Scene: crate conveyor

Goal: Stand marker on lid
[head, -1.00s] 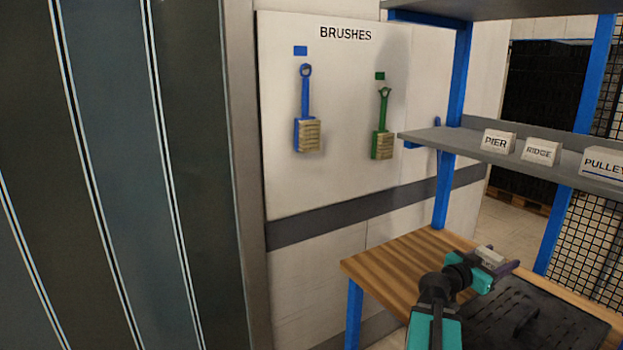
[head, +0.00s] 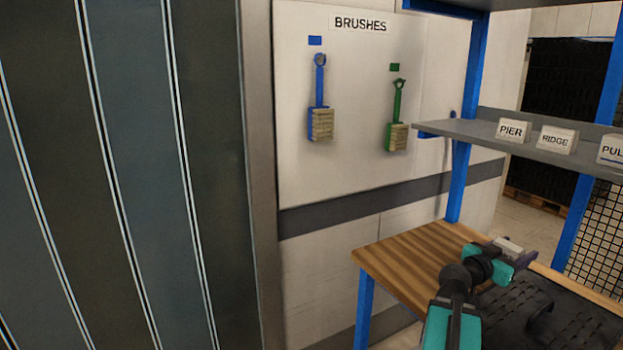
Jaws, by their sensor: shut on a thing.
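My gripper (head: 514,252) is at the right, above the wooden bench, and is shut on a small pale block (head: 508,245), which I take to be the marker. Only the block's upper part shows, and no lettering is readable on it. A black lid (head: 575,325) with a raised handle (head: 541,317) lies on the bench, below and to the right of my gripper. My arm hides part of the lid's left side, and the frame cuts off its near part.
A grey shelf (head: 470,135) above the bench holds white blocks marked PIER (head: 512,130), RIDGE (head: 557,139) and a partly cut-off one (head: 612,151). Blue posts (head: 467,120) frame the bench (head: 405,262). The bench's left end is clear. Two brushes hang on the wall.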

